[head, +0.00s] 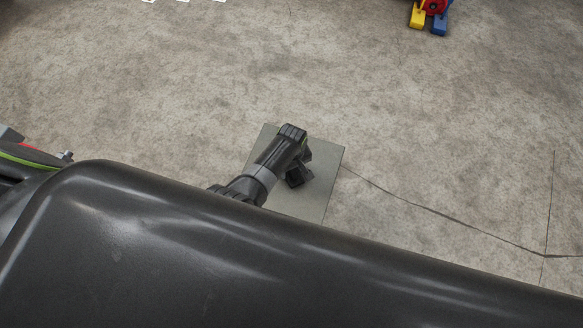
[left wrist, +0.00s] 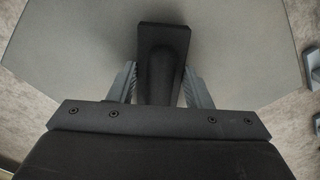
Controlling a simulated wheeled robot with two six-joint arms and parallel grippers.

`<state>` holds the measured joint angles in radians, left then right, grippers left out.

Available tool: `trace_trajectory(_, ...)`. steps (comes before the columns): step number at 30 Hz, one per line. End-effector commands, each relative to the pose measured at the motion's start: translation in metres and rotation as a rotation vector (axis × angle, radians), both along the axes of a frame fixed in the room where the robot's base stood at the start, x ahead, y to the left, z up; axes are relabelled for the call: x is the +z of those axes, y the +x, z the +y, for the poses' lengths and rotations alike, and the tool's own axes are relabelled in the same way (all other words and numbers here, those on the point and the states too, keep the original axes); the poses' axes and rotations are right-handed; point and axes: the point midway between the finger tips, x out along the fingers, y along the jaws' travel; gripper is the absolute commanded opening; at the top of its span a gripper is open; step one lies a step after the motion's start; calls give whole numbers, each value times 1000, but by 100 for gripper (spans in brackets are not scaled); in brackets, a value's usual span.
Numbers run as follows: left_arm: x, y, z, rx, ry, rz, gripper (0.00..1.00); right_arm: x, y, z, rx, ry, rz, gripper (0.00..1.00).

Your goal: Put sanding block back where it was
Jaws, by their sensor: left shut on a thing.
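The sanding block (left wrist: 163,42) is a black block with a narrower rounded grip, seen in the left wrist view. My left gripper (left wrist: 160,88) is shut on that grip, with one grey finger on each side. In the head view my left gripper (head: 301,168) is over a grey square panel (head: 322,158). The panel also fills much of the left wrist view (left wrist: 80,50) behind the block. I cannot tell whether the block touches the panel. My right gripper is not in view.
Bare, cracked concrete floor (head: 430,130) surrounds the panel. A red, yellow and blue object (head: 431,12) stands far off at the top right. White pieces (head: 183,1) lie at the top edge. A grey object (left wrist: 314,68) shows at the right edge of the left wrist view.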

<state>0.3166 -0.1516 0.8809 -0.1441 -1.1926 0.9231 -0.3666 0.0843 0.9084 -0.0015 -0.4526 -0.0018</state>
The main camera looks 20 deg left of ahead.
Motion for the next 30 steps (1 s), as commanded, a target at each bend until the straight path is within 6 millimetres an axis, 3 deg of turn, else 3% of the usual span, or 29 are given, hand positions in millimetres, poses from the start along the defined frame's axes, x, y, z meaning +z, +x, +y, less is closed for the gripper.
trace_trajectory(14,-3,0,0,0,0,-1,0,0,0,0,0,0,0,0)
trace_trajectory(15,-3,0,0,0,0,-1,49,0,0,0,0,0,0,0)
trace_trajectory(20,-3,0,0,0,0,-1,70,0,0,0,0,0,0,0)
trace_trajectory(26,-3,0,0,0,0,0,70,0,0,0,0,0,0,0)
trace_trajectory(30,-3,0,0,0,0,0,89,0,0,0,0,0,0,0)
